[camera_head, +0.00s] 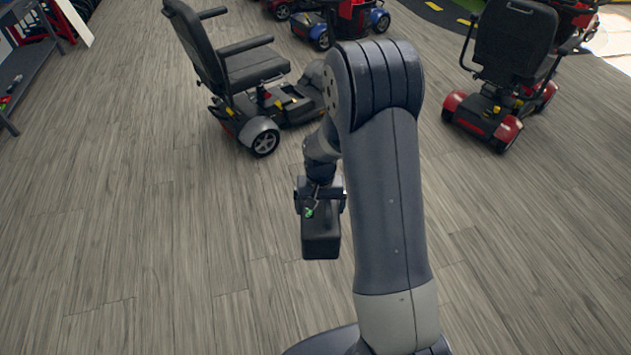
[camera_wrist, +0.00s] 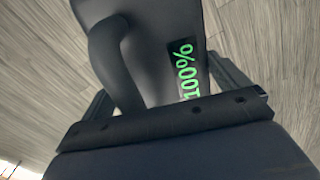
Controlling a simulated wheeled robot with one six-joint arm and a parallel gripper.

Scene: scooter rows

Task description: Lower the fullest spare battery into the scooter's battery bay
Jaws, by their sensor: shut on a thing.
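My gripper (camera_head: 321,197) is shut on a dark battery (camera_head: 321,236), which hangs in the air above the wooden floor. In the wrist view the battery (camera_wrist: 157,60) has a curved handle (camera_wrist: 112,62) and a label reading "100%" in green (camera_wrist: 185,70). A black scooter (camera_head: 275,103) with a seat stands beyond my gripper, to the upper left, apart from the battery. Its front part is partly hidden behind my arm. I cannot make out its battery bay.
A red and black scooter (camera_head: 505,85) stands at the upper right. More scooters (camera_head: 335,20) stand at the back. A dark shelf (camera_head: 25,70) runs along the left edge. The floor (camera_head: 130,220) at the left and front is clear.

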